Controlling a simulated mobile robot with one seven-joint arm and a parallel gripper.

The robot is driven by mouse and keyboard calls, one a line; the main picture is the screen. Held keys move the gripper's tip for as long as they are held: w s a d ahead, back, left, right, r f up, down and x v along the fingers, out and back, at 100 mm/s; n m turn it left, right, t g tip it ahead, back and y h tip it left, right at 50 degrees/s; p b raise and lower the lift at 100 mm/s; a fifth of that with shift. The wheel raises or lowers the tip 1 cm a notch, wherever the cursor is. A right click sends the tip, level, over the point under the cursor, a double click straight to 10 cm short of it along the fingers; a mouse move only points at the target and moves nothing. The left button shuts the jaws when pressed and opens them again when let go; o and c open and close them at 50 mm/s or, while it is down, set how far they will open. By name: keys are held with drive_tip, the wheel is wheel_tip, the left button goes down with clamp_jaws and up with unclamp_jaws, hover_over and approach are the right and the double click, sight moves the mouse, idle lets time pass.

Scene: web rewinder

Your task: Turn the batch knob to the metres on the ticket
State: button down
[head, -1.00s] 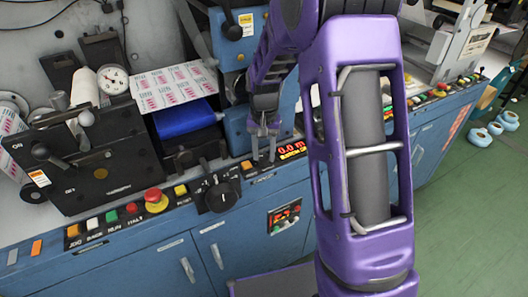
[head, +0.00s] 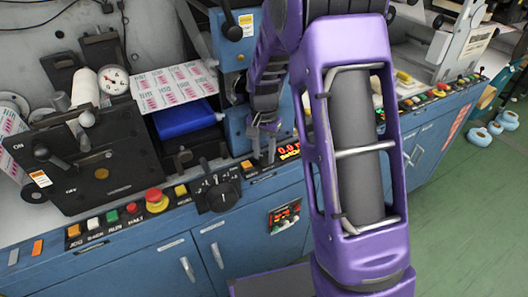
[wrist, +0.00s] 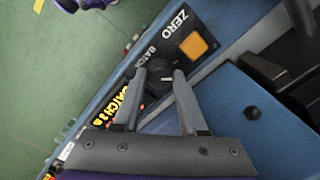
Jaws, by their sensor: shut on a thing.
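The batch knob (wrist: 157,84) is a small black round knob on the console strip, beside the word BATCH in the wrist view. My gripper (wrist: 160,77) has one finger on each side of it and is shut on it. In the head view my gripper (head: 264,148) points down at the console front, just left of the red-lit display (head: 288,150). My arm covers part of that display, and its digits are too small to read surely. The wrist view shows lit characters (wrist: 122,103) beside the left finger, partly hidden. I cannot make out a ticket with readable metres.
A yellow-orange ZERO button (wrist: 194,45) sits close to the knob. A large black rotary switch (head: 217,192) and a red mushroom button (head: 156,197) lie farther left on the console. A blue block (head: 184,118) stands behind.

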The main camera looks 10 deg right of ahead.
sight(264, 156)
drive_tip(key=c, duration=0.8)
unclamp_jaws()
drive_tip(key=shift+o, duration=0.2)
drive_tip(key=shift+r, duration=0.1)
wheel_tip(264, 156, up, 12)
drive_tip(key=p, duration=0.1)
